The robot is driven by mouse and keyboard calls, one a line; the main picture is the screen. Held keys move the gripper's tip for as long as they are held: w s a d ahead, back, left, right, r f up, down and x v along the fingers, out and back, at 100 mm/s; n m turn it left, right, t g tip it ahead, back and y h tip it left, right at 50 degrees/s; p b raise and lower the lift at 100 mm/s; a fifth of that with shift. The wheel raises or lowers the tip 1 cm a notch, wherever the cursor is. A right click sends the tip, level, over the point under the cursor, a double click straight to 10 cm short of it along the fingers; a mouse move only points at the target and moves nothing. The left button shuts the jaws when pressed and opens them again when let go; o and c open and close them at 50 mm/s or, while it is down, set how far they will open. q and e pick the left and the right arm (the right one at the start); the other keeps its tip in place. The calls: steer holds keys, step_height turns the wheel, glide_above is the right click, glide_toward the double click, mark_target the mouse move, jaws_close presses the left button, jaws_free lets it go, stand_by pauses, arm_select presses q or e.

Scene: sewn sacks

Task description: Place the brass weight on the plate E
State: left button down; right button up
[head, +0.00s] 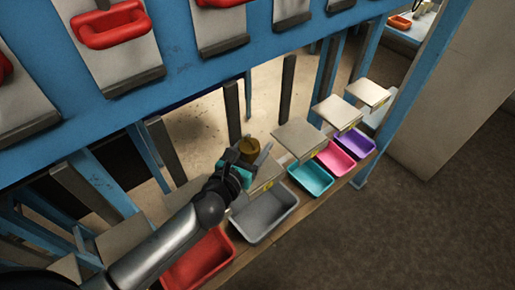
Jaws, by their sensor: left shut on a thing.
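My left gripper (250,163) reaches in from the lower left and is shut on the brass weight (249,146), a small dull gold piece. The gripper and weight are over or just above a pale square plate (266,178), which they partly cover. I cannot tell whether the weight touches it. More pale plates stand in the same row, such as one (299,138) just to the right, one (337,112) beyond it and one (368,92) at the far end. Small yellow tags are on some front edges, but their letters are too small to read, so plate E cannot be told. My right gripper is not in view.
Below the plates stand a red bin (200,262), a grey bin (264,215), a teal bin (310,176), a pink bin (336,158) and a purple bin (360,142). Brown floor is clear at right.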

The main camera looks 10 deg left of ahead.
arm_select(q)
steer(key=shift+w+d+r, duration=0.15)
steer(key=shift+w+d, duration=0.05)
steer(key=shift+w, duration=0.5)
steer(key=shift+f+b, duration=0.95)
steer(key=shift+f, duration=0.75)
steer(key=shift+f, duration=0.2)
steer(key=shift+c, duration=0.6)
jaws_free()
steer(key=shift+s+f, duration=0.1)
steer(key=shift+s, duration=0.15)
steer(key=v, duration=1.2)
